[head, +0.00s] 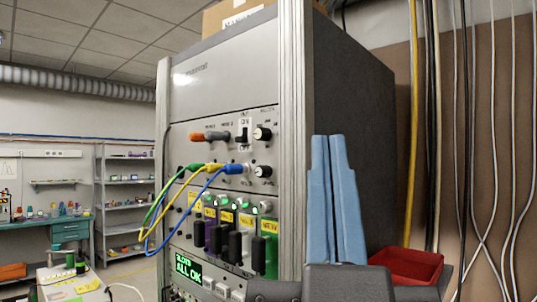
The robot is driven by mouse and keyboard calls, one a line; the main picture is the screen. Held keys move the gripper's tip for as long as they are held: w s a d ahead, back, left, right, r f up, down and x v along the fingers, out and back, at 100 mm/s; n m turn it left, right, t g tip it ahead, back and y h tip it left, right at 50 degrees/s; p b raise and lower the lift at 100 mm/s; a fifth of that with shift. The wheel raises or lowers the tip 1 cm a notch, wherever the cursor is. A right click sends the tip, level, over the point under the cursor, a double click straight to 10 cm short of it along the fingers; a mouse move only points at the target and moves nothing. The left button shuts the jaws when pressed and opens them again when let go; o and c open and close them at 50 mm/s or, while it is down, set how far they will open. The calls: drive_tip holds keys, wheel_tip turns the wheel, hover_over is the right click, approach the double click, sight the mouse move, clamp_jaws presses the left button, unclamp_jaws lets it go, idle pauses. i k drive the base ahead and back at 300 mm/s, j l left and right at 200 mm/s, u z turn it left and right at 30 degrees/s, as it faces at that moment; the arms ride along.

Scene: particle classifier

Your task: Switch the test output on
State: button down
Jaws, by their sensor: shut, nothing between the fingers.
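A tall grey instrument rack (225,70) stands in the middle of the head view. Its upper panel carries a small black toggle switch (243,136) on a white plate marked ON above and OFF below. The picture is too small to tell which way the lever sits. My gripper (328,140), with two pale blue fingers pointing up, is in front of the rack's right side. It is shut and empty, right of the switch and apart from it in the picture.
Green, yellow and blue cables (180,200) loop out below. A lower screen (188,270) reads "ALL OK". A red tray (408,264) is right of my gripper.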

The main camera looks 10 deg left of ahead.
sight(239, 139)
drive_tip(key=i+j, duration=0.2)
drive_tip(key=j, duration=0.2)
drive_tip(key=i+j, duration=0.2)
drive_tip(key=j, duration=0.2)
drive_tip(key=i+j+u, duration=0.1)
drive_tip(key=j, duration=0.3)
drive_tip(key=i, duration=0.1)
